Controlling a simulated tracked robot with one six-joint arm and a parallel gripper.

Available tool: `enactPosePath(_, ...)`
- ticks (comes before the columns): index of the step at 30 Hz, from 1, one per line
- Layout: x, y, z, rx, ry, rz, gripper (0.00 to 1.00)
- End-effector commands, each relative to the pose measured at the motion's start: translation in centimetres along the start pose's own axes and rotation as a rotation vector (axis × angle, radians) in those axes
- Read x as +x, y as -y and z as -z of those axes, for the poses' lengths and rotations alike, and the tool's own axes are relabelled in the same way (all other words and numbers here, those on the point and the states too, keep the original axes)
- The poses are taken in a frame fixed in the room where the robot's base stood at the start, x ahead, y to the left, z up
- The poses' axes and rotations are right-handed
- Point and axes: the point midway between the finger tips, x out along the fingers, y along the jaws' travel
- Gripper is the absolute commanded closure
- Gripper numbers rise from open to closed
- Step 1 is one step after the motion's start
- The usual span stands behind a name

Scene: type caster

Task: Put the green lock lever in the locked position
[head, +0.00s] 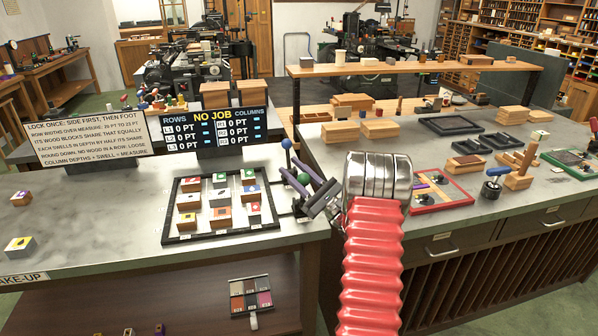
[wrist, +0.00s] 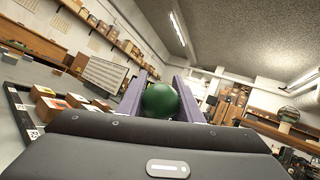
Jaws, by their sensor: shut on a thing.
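The green lock lever shows as a dark green ball knob (head: 303,179) at the right edge of the black frame (head: 172,226). In the wrist view the green knob (wrist: 160,101) sits between the two purple fingers. My gripper (head: 300,180) is shut on this lever, reaching in from the right. The lever's shaft and base are mostly hidden by my fingers, so its exact angle cannot be told. A second lever with a blue knob (head: 286,144) stands just behind my fingers.
The frame holds several small blocks with coloured tops. A sign board (head: 90,133) and a dark display (head: 213,128) reading "NO JOB" stand behind it. A loose block (head: 18,246) lies far left. The right counter carries a red-edged tray (head: 458,203) and a blue-knobbed tool (head: 493,183).

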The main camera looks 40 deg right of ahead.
Motion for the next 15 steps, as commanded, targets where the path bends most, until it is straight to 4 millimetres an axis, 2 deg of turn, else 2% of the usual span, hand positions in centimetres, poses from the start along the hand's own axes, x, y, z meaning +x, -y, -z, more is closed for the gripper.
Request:
enactPosePath(8,-0.21,-0.17,0.05,0.003,-0.003,-0.005,1.00)
enactPosePath(9,-0.26,-0.14,0.04,0.003,-0.003,-0.004,0.65)
enactPosePath(15,-0.44,0.18,-0.03,-0.001,-0.004,0.002,0.51)
